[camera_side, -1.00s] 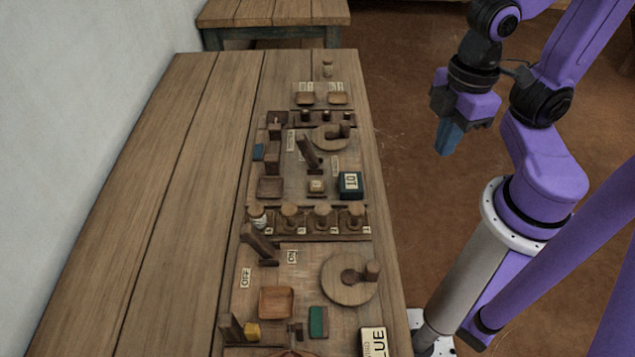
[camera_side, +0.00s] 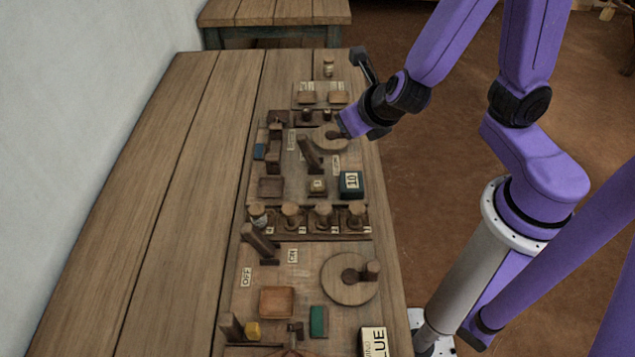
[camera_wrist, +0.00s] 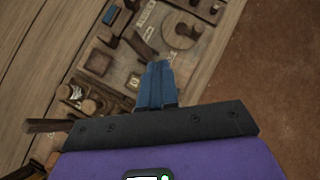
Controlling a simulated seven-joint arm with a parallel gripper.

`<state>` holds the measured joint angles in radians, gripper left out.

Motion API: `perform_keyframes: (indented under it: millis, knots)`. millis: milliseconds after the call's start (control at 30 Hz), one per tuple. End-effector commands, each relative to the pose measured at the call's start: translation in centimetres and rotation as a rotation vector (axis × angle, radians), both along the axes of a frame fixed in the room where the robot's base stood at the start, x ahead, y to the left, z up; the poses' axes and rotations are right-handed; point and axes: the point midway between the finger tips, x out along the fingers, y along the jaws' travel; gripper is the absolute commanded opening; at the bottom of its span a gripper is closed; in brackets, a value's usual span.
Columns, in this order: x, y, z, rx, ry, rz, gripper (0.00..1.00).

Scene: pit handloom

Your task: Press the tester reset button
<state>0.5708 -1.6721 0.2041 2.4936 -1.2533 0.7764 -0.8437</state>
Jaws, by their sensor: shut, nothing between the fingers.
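A small wooden button (camera_side: 318,186) with a pale top, which looks like the reset button, sits on the far wooden board, left of a dark green box (camera_side: 351,184) with a white label or display. What looks like the same button (camera_wrist: 134,82) shows in the wrist view, just left of my fingers. My gripper (camera_wrist: 158,68) has its blue fingers shut together, with nothing between them. It hangs over the board, apart from the button in the picture; its height is unclear. In the side view my purple hand is over the right edge by the round disc, and the fingertips are hidden.
A slanted wooden lever (camera_side: 310,153) and a round disc (camera_side: 327,138) stand on the same board. A row of several round-topped pegs (camera_side: 323,214) lies nearer. A square tray (camera_side: 270,187) is left of the button. The left of the table (camera_side: 150,200) is clear.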

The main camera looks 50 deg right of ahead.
Motion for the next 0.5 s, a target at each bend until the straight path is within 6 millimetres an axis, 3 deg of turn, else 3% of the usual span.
perform_keyframes:
  millis: [200, 500]
  knots:
    - [1.9, 3.0, -2.0, -0.259, 0.012, 0.404, 0.00]
    - [2.5, 5.0, -3.3, -0.415, 0.018, 0.661, 0.00]
